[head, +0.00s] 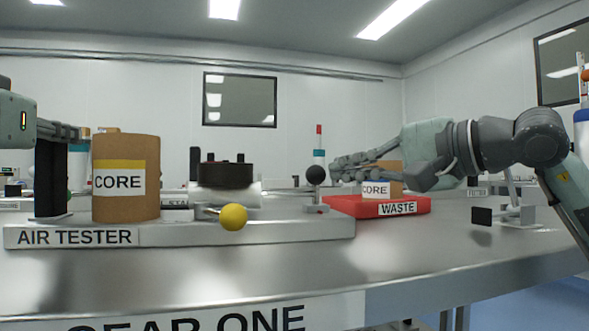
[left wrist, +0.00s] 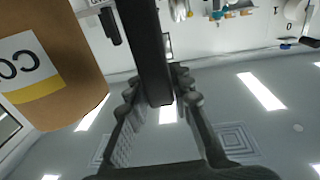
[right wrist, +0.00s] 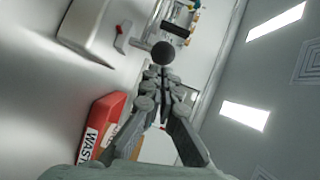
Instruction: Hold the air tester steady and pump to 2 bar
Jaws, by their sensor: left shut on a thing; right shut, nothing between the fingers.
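The air tester (head: 190,235) is a long grey base with a label on the bench. A black upright post (head: 50,175) stands at its left end. My left gripper (head: 68,132) is shut on this post, which also shows between the fingers in the left wrist view (left wrist: 148,50). A brown core (head: 125,205) stands beside the post. A lever with a black ball knob (head: 315,174) stands at the base's right end. My right gripper (head: 338,170) is shut and empty, its fingertips close to the knob (right wrist: 163,53); contact cannot be told.
A yellow ball knob (head: 233,217) sticks out at the base's front, below a black-topped cylinder (head: 222,174). A red WASTE tray (head: 345,208) holding another core (head: 376,189) lies under my right gripper. The bench front (head: 250,275) is clear.

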